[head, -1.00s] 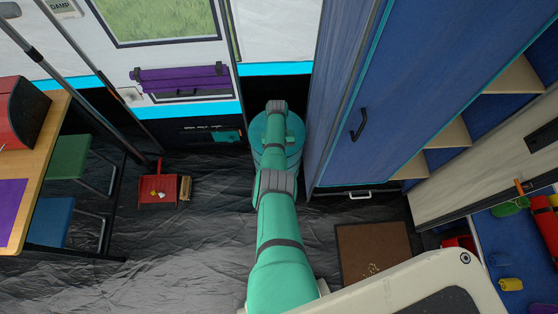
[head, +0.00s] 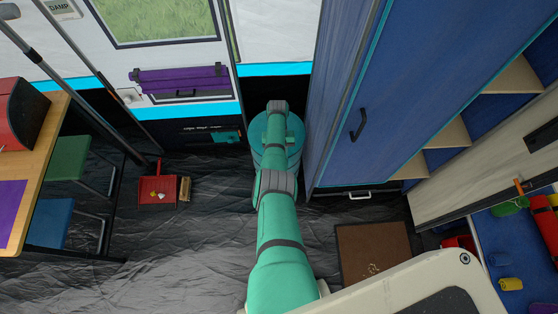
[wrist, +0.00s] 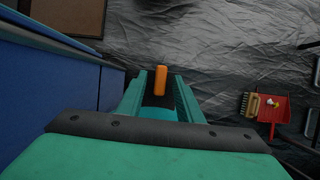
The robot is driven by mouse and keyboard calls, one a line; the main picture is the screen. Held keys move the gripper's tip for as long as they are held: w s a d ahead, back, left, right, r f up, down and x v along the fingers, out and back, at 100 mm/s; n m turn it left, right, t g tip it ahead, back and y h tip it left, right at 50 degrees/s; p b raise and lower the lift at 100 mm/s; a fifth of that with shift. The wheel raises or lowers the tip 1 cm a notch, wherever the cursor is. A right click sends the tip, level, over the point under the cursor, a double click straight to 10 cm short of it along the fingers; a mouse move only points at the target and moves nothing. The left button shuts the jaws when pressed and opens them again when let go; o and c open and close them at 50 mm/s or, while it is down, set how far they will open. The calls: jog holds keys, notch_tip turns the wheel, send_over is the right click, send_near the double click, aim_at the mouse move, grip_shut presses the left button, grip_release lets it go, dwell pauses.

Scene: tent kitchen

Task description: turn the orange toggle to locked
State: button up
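The orange toggle (head: 518,187) is small in the head view, at the far right. It sits on the edge of a pale wooden panel (head: 465,190); its exact angle is too small to read. My arm reaches forward in the middle of the head view, and my gripper's fingers are hidden there. In the wrist view my gripper (wrist: 160,82) points down over the floor, its two green fingers apart. An orange piece with a dark base shows between them; I cannot tell what it belongs to. The toggle on the panel is far to the right of my gripper.
A tall blue cabinet (head: 400,85) stands close right of my arm. A brown mat (head: 372,248) lies before it. A red dustpan (head: 159,190) and brush lie on the dark floor to the left, near a table (head: 50,130) with stools. Bright items fill the blue shelf at right.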

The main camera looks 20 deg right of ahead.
jog(key=v, duration=1)
jog(key=shift+w+r, duration=0.15)
jog(key=shift+r, duration=0.15)
jog(key=shift+d, duration=0.1)
